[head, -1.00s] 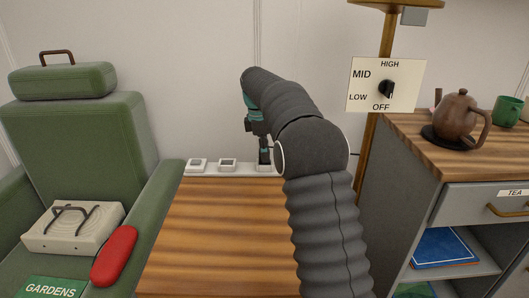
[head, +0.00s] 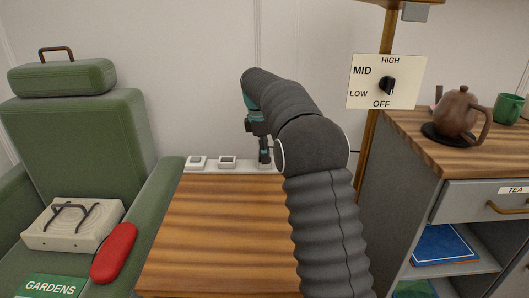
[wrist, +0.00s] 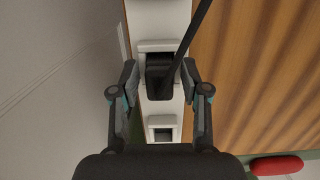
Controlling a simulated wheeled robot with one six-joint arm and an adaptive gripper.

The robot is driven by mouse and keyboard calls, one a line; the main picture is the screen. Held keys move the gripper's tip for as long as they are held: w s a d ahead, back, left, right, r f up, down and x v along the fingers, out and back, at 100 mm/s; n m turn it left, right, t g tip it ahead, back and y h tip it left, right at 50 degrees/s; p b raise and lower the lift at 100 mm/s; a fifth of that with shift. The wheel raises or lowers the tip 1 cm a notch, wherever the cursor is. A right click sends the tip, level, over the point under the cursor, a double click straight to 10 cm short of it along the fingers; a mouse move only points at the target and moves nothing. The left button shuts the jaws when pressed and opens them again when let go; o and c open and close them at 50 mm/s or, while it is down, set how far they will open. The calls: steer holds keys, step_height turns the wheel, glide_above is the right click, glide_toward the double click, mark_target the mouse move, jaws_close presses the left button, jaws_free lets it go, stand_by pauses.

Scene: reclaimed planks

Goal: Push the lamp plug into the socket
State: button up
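The black lamp plug (wrist: 160,78) shows in the wrist view over a white-framed socket (wrist: 155,47) in the pale strip. Its black cord (wrist: 188,42) runs up and to the right. I cannot tell how deep the plug sits. My gripper (wrist: 160,72) has a finger on each side of the plug, with a narrow gap showing on both sides, so it looks open around it. In the head view my gripper (head: 265,158) points down at the right part of the socket strip (head: 210,167), and my arm hides much of that spot.
Two other sockets (head: 196,161) (head: 227,161) are uncovered on the left of the strip. The wooden tabletop (head: 220,230) is bare. A green armchair (head: 80,125) stands left. A dial panel (head: 384,82) and a cabinet with a teapot (head: 457,113) are right.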

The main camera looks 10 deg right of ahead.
stand_by(0.3)
steer(key=r, duration=0.3)
steer(key=a+r, duration=0.1)
steer(key=r, duration=0.6)
steer(key=shift+w+a+r, duration=0.15)
steer(key=shift+w+r, duration=0.05)
steer(key=shift+r, duration=0.05)
steer(key=s+d+r+m+t, duration=0.1)
steer(key=s+r+m+t, duration=0.2)
steer(key=s, duration=0.6)
steer(key=s+r+m, duration=0.3)
steer(key=s+m, duration=0.1)
steer(key=s, duration=0.6)
steer(key=s+f+m+t, duration=0.1)
steer(key=s+f+m, duration=0.2)
steer(key=s, duration=0.4)
steer(key=s+f+m+t+y, duration=0.1)
steer(key=s+f+m, duration=0.1)
steer(key=s+f, duration=0.4)
steer(key=s+f+m, duration=0.3)
steer(key=s+f, duration=0.2)
steer(key=s, duration=0.4)
steer(key=shift+s+d+f+m+t, duration=0.15)
steer(key=shift+f+m+t, duration=0.15)
steer(key=shift+t, duration=0.1)
steer(key=shift+s+f, duration=0.3)
steer(key=shift+f, duration=0.05)
